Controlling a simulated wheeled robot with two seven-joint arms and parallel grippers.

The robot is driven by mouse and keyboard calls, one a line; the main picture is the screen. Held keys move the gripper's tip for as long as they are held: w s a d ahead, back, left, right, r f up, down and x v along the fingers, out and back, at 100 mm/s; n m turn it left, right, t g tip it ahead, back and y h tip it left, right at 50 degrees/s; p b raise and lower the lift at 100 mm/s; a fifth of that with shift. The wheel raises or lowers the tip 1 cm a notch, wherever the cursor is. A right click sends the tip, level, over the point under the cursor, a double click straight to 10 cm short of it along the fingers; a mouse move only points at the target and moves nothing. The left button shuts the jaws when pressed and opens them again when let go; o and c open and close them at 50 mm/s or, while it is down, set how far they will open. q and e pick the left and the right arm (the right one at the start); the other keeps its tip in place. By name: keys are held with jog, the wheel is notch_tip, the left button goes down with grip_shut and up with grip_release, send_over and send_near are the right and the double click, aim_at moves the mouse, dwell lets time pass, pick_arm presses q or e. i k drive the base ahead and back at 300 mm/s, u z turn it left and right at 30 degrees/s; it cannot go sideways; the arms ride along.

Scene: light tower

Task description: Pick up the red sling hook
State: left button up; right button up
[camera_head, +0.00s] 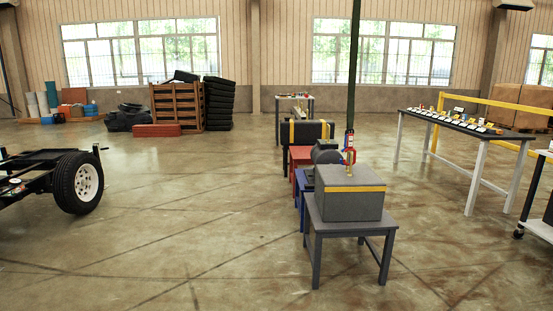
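A small red piece, which looks like the red sling hook (349,156), shows at the lower end of a dark green vertical strap or pole (354,65). It appears just above or behind a grey box with a yellow band (348,197). A brass-coloured piece is beside it; whether they touch is too small to tell. The grey box stands on a small grey table (350,226). Neither of my grippers is in view.
A row of small tables with dark boxes runs back behind the grey one. A long black table (470,124) with several small items stands right, near a yellow rail (500,103). A wheeled chassis (78,182) is left. Open floor (190,230) lies between.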

aim_at(350, 136)
jog(key=i, duration=1.45)
jog(key=z, duration=0.25)
jog(key=i, duration=2.45)
jog(key=u, duration=0.05)
